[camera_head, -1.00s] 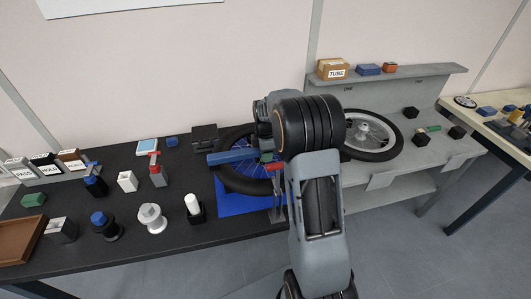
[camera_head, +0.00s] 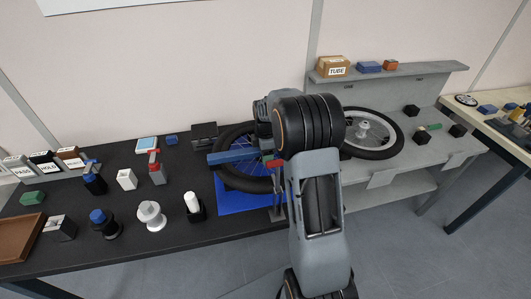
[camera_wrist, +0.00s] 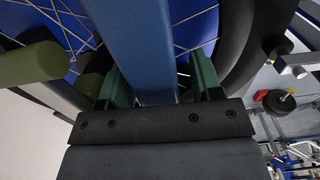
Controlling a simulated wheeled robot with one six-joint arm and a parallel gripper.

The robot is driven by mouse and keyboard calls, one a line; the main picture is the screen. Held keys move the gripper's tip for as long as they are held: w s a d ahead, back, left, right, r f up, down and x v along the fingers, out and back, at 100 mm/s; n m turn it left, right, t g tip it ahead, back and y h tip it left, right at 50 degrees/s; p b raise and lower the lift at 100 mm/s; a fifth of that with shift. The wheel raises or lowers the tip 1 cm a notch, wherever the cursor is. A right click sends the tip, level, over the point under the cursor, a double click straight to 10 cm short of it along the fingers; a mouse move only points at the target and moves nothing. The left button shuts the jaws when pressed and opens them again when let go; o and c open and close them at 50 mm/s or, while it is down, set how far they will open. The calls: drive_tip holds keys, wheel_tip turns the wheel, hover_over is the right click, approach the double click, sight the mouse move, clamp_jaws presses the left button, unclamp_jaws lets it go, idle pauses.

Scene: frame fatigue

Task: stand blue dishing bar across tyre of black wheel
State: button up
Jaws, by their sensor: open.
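The blue dishing bar (camera_head: 232,156) lies across the top of the black wheel (camera_head: 232,181) in the head view. The wheel lies flat on a blue mat (camera_head: 237,203), its spokes showing. In the wrist view the blue bar (camera_wrist: 142,45) runs up between the two green-padded fingers of my gripper (camera_wrist: 162,82), with a narrow gap beside it. My gripper is open around the bar. The black tyre (camera_wrist: 243,45) curves past on the right of the wrist view. My arm hides the bar's right end and part of the wheel in the head view.
A second wheel (camera_head: 385,146) with a silver hub lies on the grey bench to the right. Several small parts stand on the black table to the left, including a white spool (camera_head: 151,215) and a white cylinder in a black holder (camera_head: 194,205). A brown tray (camera_head: 17,238) is far left.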

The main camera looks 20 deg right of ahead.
drive_tip(key=shift+r, duration=0.15)
wheel_tip(320, 180, up, 12)
drive_tip(key=s+a+r+m+t, duration=0.1)
drive_tip(key=s+a+r+m, duration=0.1)
drive_tip(key=s+a+m, duration=0.3)
drive_tip(key=s+a+r+m+t, duration=0.1)
drive_tip(key=s+a+r+m, duration=0.15)
drive_tip(key=s, duration=0.35)
drive_tip(key=s+a+f+m+t, duration=0.2)
drive_tip(key=s+a+f+m, duration=0.1)
drive_tip(key=s+m, duration=0.5)
drive_tip(key=shift+s+f, duration=0.7)
drive_tip(key=shift+s, duration=0.8)
drive_tip(key=shift+a, duration=0.1)
